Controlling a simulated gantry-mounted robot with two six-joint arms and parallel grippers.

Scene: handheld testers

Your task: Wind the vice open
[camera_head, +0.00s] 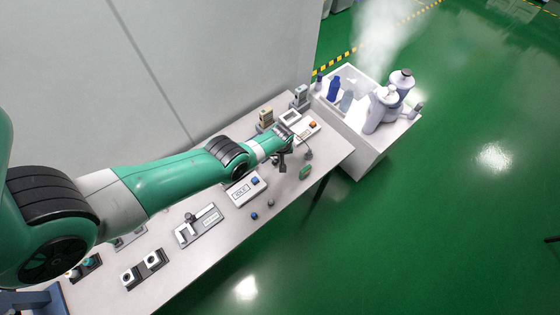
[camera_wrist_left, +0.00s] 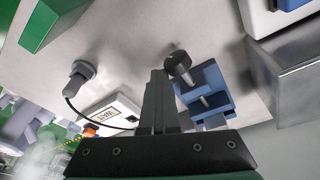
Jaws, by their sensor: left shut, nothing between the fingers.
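The blue vice (camera_wrist_left: 207,88) shows in the left wrist view, just right of my left gripper. It has blue jaw blocks, a metal screw between them and a dark round knob (camera_wrist_left: 178,62) at its upper end. My left gripper (camera_wrist_left: 158,74) is shut and empty, with its fingertips close beside the knob; I cannot tell whether they touch. In the head view my left gripper (camera_head: 283,166) points down over the bench, and the vice is hidden behind my arm. My right gripper is not in view.
A green block (camera_head: 305,172) and a cabled probe (camera_head: 308,154) lie right of the gripper. White testers with an orange button (camera_head: 313,124) and a blue button (camera_head: 255,181) stand nearby. A white bin (camera_head: 362,143) with bottles stands beyond the bench's end. The bench's front right is mostly clear.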

